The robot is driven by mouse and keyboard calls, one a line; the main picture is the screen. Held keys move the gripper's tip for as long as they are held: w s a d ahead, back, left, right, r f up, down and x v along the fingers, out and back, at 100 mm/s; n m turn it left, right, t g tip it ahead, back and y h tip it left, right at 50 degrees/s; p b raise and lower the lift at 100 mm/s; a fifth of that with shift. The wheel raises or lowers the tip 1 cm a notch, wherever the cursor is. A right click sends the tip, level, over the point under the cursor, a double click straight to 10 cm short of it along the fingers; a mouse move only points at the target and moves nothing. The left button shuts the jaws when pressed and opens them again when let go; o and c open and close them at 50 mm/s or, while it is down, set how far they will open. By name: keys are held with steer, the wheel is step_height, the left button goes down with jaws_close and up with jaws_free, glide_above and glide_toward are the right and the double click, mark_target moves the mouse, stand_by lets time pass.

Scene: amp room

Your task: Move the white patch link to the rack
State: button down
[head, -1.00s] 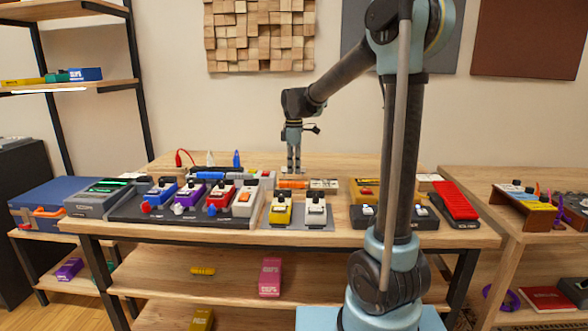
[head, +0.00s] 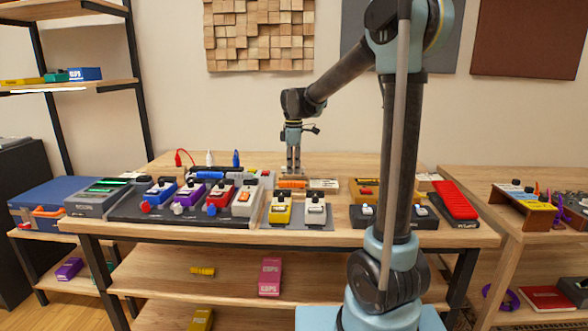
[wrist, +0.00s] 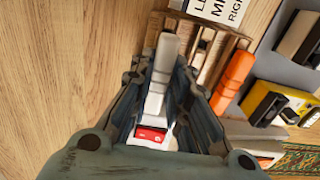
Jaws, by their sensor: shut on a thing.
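In the wrist view my gripper (wrist: 160,85) is shut on a long pale piece, apparently the white patch link (wrist: 155,100), which runs between the two fingers. The wooden rack (wrist: 235,38) is at the top of that view, beside a white label (wrist: 218,8) with lettering. The far end of the link is close to the rack's edge; I cannot tell whether it is seated. An orange link (wrist: 234,75) lies to the right. In the head view my gripper (head: 293,172) points down just behind the orange link (head: 291,184), and the white link is hardly visible.
The label (head: 323,184) is right of my gripper on the wooden table (head: 345,222). Yellow (head: 280,209) and white (head: 315,209) pedals stand in front, with a dark pedal board (head: 130,212) to the left. In the wrist view, bare wood (wrist: 60,70) is at the left.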

steer(key=shift+f, duration=0.9)
stand_by(1.1)
steer(key=c, duration=1.4)
jaws_free()
steer(key=shift+c, duration=0.2)
steer(key=shift+o, duration=0.2)
steer(key=o, duration=0.3)
steer(key=shift+o, duration=0.2)
steer(key=shift+r, duration=0.15)
steer(key=shift+r, duration=3.35)
